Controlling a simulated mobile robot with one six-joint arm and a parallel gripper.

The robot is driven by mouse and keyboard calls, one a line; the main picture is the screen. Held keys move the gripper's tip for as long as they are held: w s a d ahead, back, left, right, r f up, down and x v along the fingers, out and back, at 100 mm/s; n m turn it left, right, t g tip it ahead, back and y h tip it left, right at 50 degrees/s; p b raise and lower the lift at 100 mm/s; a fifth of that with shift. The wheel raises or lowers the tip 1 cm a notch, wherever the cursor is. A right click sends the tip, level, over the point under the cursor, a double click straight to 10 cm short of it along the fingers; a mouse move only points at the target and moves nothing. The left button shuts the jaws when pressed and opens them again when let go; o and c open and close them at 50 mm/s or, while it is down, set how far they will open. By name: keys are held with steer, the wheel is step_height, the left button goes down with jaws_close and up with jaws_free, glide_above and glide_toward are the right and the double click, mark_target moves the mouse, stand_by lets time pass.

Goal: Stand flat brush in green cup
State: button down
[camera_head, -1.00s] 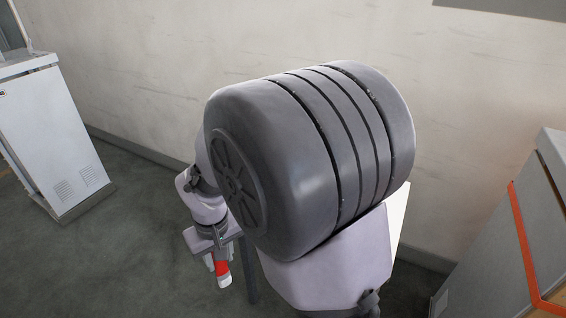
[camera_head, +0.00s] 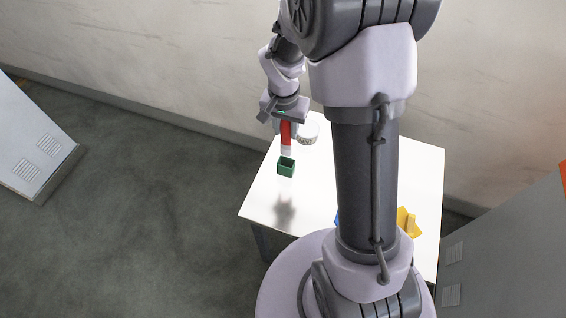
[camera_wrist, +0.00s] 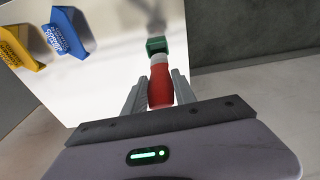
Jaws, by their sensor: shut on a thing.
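My gripper (camera_head: 284,128) is shut on the flat brush (camera_head: 286,136), a red piece with a whitish lower end, held roughly upright. In the wrist view the brush (camera_wrist: 160,85) sits between the two grey fingers. The green cup (camera_head: 286,168) is small and square with an open dark top, on the white table just below the brush end in the picture. It also shows past the brush tip in the wrist view (camera_wrist: 157,45). The brush end looks above the cup's rim; I cannot tell the exact gap.
The white table (camera_head: 258,205) has free room left of and in front of the cup. A blue holder (camera_wrist: 72,32) and a yellow holder (camera_wrist: 20,48) stand on the table. Grey cabinets (camera_head: 38,140) flank the scene.

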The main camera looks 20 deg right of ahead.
mark_target(286, 155)
step_height(286, 155, down, 10)
steer(key=b, duration=0.3)
steer(key=shift+s+f+b, duration=0.1)
steer(key=shift+f+b, duration=0.05)
steer(key=shift+b, duration=0.2)
steer(key=c, duration=1)
jaws_free()
